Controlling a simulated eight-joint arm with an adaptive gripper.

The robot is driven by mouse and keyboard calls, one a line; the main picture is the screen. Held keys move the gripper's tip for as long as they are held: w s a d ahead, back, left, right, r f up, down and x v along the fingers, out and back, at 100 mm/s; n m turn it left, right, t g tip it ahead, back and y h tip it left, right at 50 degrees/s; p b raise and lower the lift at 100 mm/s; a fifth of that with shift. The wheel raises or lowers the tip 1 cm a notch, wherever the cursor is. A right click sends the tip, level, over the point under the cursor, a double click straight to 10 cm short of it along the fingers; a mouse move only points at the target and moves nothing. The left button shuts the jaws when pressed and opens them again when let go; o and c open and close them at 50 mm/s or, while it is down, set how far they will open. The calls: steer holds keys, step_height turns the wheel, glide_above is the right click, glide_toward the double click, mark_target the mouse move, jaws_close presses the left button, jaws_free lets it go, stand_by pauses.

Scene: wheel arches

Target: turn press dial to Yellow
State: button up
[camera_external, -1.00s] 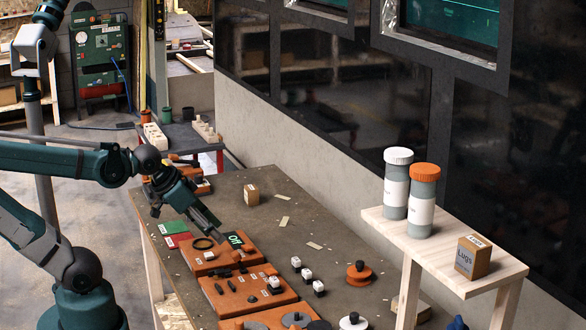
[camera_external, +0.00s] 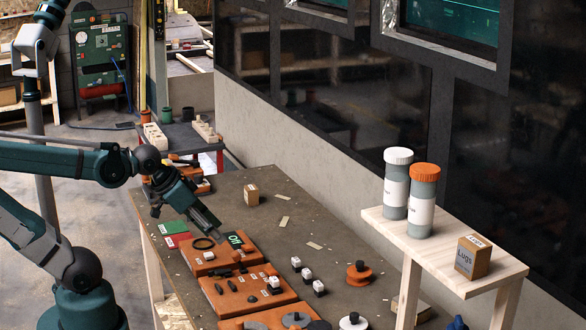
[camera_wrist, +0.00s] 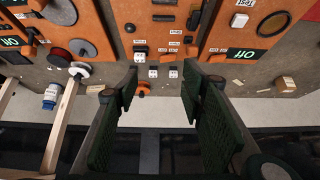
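My gripper (camera_external: 216,228) hangs above the far orange panel (camera_external: 222,264), beside its green display reading "Off". In the wrist view my gripper (camera_wrist: 160,100) has its two dark ribbed pads wide apart, with nothing between them. Several orange panels carry round parts. A black-rimmed dial (camera_wrist: 273,23) sits on the right panel in the wrist view. Labels are too small to tell which part is the press dial, and no yellow mark is readable.
The middle panel (camera_external: 232,300) holds several small black knobs. White-topped blocks (camera_external: 297,262) and an orange reel (camera_external: 358,275) stand right of the panels. A small wooden box (camera_external: 251,194) stands behind. A raised wooden shelf (camera_external: 505,268) at right bears two bottles and a "Lugs" box.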

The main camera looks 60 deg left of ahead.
steer(key=shift+r, duration=0.1)
steer(key=w+a+r+n+g+y+p, duration=0.1)
steer(key=w+a+r+n+g+p, duration=0.25)
steer(key=w+a, duration=0.75)
steer(key=w+a+r+n+t+y+p, duration=0.15)
steer(key=w+a+r+n, duration=0.25)
steer(key=w+a+r, duration=0.6)
steer(key=w+a+f+n+g+p, duration=0.1)
steer(key=a+f, duration=0.1)
steer(key=a, duration=0.5)
steer(key=w+a+f+n+g+p, duration=0.1)
steer(key=w+a+f+n+p, duration=0.1)
steer(key=a, duration=0.5)
steer(key=n+g+h+p, duration=0.3)
steer(key=n+p, duration=0.3)
steer(key=n, duration=0.3)
glide_above(198, 175)
steer(key=shift+y, duration=0.25)
steer(key=f, duration=1.8)
steer(key=shift+w+d, duration=0.1)
steer(key=shift+w, duration=0.1)
steer(key=shift+s+f, duration=0.15)
steer(key=shift+f, duration=0.05)
